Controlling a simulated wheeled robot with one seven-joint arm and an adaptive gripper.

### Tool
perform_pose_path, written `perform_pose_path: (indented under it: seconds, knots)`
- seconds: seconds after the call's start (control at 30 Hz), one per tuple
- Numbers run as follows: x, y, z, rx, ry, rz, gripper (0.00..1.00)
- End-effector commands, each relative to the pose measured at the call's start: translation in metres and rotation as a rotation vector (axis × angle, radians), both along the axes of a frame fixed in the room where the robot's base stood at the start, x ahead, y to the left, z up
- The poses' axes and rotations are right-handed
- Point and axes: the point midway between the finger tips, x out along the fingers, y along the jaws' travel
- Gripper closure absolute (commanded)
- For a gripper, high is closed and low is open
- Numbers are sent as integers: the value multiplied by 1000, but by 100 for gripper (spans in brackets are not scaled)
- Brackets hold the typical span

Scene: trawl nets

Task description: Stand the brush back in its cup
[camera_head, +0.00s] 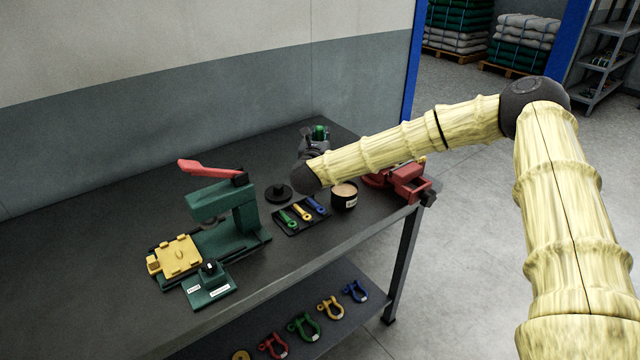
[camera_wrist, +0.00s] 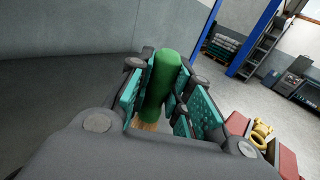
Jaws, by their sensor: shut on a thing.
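My gripper (camera_head: 316,140) is over the back right part of the dark bench, at the end of my yellow arm. In the wrist view its teal-padded fingers (camera_wrist: 160,95) are shut on the brush (camera_wrist: 163,75), gripping a rounded green part. A tan part shows at its lower end, mostly hidden by the gripper. The green top of the brush (camera_head: 319,131) also shows in the head view. A low black round holder (camera_head: 278,194) with a raised centre, perhaps the cup, stands on the bench in front of my gripper, to its left.
A black tin (camera_head: 344,200) with tan contents stands at the right. A tray (camera_head: 290,230) holds green, yellow and blue tools. A green press (camera_head: 232,212) with a red lever stands left, and a red vise (camera_head: 408,183) at the right end. The bench's left part is clear.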

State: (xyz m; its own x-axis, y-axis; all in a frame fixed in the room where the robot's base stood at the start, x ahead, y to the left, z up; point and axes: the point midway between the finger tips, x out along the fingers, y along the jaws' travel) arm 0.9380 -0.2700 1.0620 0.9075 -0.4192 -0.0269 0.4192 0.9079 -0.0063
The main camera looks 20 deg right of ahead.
Motion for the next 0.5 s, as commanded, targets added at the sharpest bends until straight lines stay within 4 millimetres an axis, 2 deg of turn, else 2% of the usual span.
perform_pose_path:
  seconds: [0.3,0.5]
  knots:
    - [0,-1,-44,-4,4,-3,100]
    - [0,-2,-60,-1,3,-3,100]
